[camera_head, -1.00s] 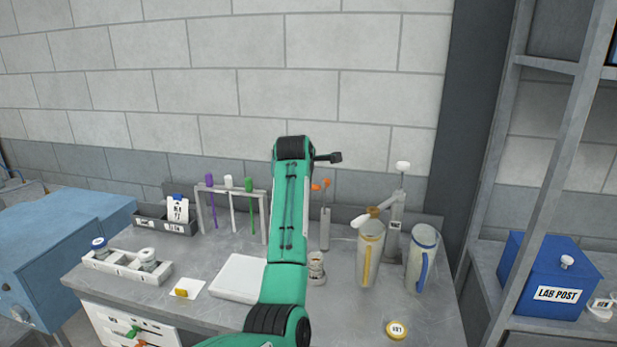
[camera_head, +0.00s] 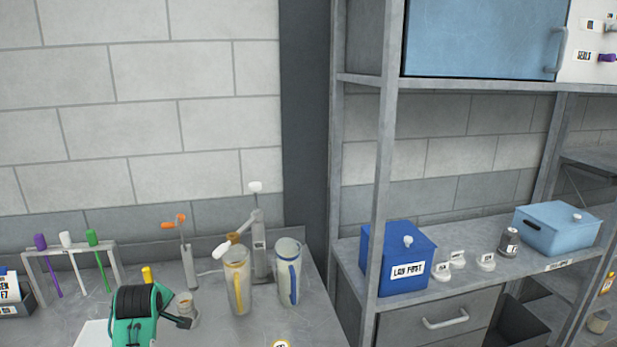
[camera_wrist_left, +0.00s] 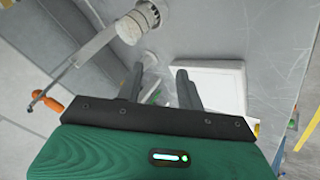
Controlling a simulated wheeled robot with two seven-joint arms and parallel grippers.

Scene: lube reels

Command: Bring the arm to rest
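My left arm shows at the bottom left of the head view, a green link with a black end. Dark parts of it stick out to the right, low over the bench (camera_head: 320,338). My left gripper (camera_wrist_left: 160,72) shows in the left wrist view, its two dark fingers apart with nothing held between them. Beyond the fingers lies a white slab (camera_wrist_left: 222,90) on the grey bench top. A tool with an orange handle (camera_wrist_left: 46,104) is to the left of the fingers. My right gripper is in neither view.
A yellow-handled jug (camera_head: 238,285) and a blue-handled jug (camera_head: 288,272) stand right of my arm. A grey lever device (camera_head: 259,245) and an orange-handled crank (camera_head: 187,265) stand behind. A rack (camera_head: 75,250) is at left. Shelving with a blue box (camera_head: 398,255) is at right.

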